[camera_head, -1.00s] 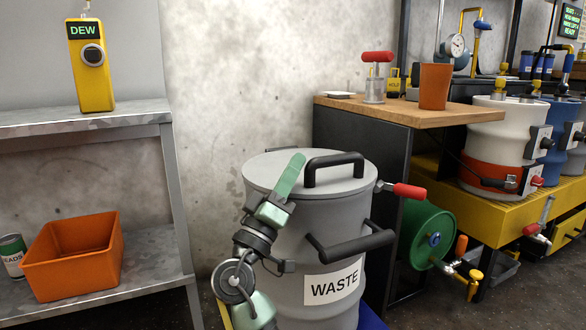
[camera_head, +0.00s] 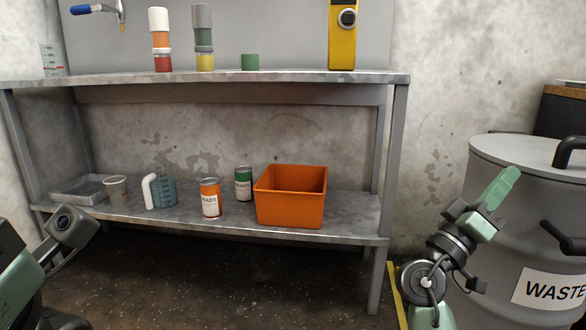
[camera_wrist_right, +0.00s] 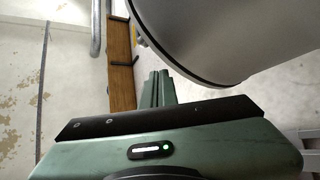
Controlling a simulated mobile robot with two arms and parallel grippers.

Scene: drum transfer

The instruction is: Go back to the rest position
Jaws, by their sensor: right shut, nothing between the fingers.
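My right gripper (camera_head: 502,187) is raised in front of the grey waste drum (camera_head: 485,240) at the right of the head view. Its green fingers are together and hold nothing. In the right wrist view, the shut fingers (camera_wrist_right: 158,88) point up the picture beside the drum's curved grey side (camera_wrist_right: 240,40). I cannot tell whether they touch it. My left arm shows at the lower left of the head view, but its fingers are not visible.
A steel shelf unit (camera_head: 230,78) stands ahead. A yellow device (camera_head: 342,45) stands on top. Floor below is clear.

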